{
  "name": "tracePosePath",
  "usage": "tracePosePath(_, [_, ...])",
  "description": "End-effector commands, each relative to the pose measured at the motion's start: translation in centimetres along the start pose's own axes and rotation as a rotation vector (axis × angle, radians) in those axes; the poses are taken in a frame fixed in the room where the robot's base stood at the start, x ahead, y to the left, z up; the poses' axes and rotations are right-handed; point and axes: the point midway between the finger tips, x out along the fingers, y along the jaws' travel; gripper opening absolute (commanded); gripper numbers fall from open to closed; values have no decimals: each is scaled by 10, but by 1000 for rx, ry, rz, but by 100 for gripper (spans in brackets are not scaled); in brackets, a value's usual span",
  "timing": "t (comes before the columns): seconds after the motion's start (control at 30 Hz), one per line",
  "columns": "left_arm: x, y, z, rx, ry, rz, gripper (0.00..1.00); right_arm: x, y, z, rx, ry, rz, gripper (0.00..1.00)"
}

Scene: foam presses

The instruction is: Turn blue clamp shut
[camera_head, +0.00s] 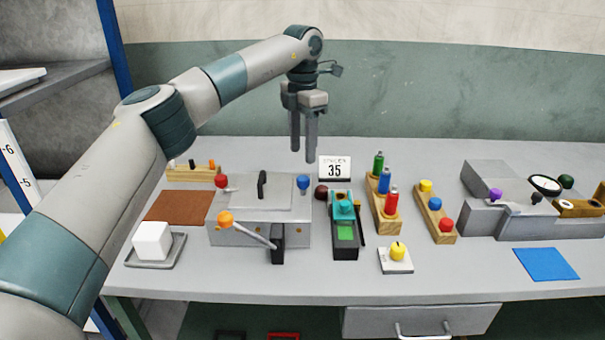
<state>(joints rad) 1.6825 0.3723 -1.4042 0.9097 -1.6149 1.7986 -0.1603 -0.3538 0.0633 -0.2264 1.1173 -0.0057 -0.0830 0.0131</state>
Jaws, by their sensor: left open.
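The blue clamp (303,182) shows as a small blue knob at the right end of the grey foam press (225,237). A red knob (221,181) sits at the press's left end. The press has a flat lid (285,205) with a black handle, and a lever (250,235) with an orange ball at its front. My left gripper (303,155) points down with its two fingers a little apart and nothing between them. In the picture it is just above the blue clamp, and its fingers do not touch it. My right gripper is not in view.
A teal-topped device (345,230) and wooden racks of coloured pieces (388,219) stand right of the press. A white block (152,241) is at left. A second grey machine (480,220) is at far right.

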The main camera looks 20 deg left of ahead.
Motion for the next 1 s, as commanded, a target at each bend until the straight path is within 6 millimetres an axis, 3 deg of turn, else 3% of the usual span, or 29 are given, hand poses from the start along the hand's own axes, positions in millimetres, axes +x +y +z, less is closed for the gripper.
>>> tracePosePath(0.23, [44,0,0,-1,2,-1,45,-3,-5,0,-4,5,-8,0])
tracePosePath(0.5, [78,1,-1,-2,1,0,45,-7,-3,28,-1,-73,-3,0])
tracePosePath(0.7, [86,1,0,-2,-1,1,45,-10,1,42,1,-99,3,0])
tracePosePath(0.97, [86,1,0,-2,-1,1,45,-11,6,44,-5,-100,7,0])
tracePosePath(1.0, [86,1,0,-2,-1,1,35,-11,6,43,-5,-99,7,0])
